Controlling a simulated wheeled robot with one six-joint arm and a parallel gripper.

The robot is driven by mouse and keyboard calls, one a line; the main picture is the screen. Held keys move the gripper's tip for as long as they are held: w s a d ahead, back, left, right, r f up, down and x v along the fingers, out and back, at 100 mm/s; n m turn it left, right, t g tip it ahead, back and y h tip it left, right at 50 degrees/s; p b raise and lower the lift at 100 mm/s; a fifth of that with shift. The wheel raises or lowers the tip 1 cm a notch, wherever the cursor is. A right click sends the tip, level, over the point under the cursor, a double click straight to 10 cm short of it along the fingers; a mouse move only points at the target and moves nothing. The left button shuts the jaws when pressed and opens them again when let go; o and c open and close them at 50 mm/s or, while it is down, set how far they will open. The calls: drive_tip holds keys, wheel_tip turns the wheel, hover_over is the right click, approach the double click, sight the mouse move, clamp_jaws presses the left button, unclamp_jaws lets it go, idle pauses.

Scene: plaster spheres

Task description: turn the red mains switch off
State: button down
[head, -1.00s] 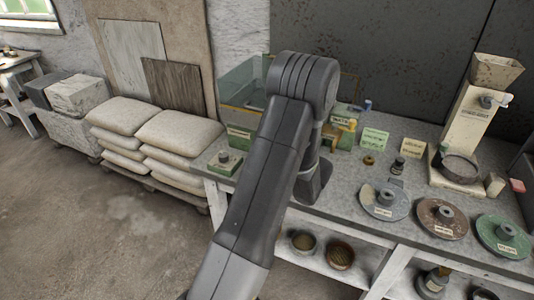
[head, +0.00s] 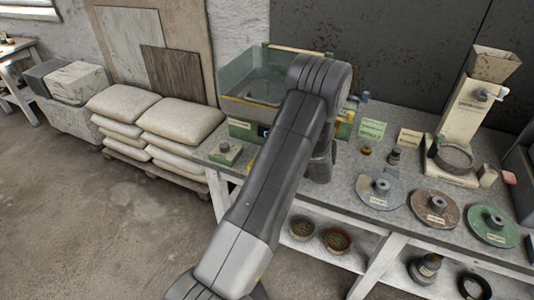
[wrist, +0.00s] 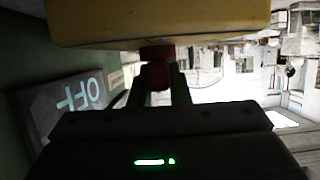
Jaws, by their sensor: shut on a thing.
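In the wrist view a small dark red piece (wrist: 159,75), which looks like the red mains switch, sits between the fingers of my gripper (wrist: 159,86). The fingers are shut on it. It sits against the underside of a yellow block (wrist: 160,20), which fills the top of the picture. A dark plate with "OFF" in pale letters (wrist: 88,92) is on a green surface to the left and appears upside down. In the head view my own arm hides the gripper and the switch. The switch's exact position is too dark to tell.
A glass-walled tank (head: 240,85) stands behind my arm on the grey bench (head: 330,195). Labelled discs (head: 380,190) and a hopper machine (head: 462,115) stand to the right. Stacked sacks (head: 180,115) are on the left. The floor at front left is clear.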

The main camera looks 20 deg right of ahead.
drive_tip(key=shift+r, duration=0.1)
drive_tip(key=c, duration=1.4)
unclamp_jaws()
drive_tip(key=shift+w, duration=0.1)
drive_tip(key=shift+o, duration=0.2)
drive_tip(key=b+v, duration=0.2)
drive_tip(key=v, duration=1.1)
drive_tip(key=shift+s+d, duration=0.25)
drive_tip(key=shift+d, duration=0.05)
drive_tip(key=shift+r, duration=0.1)
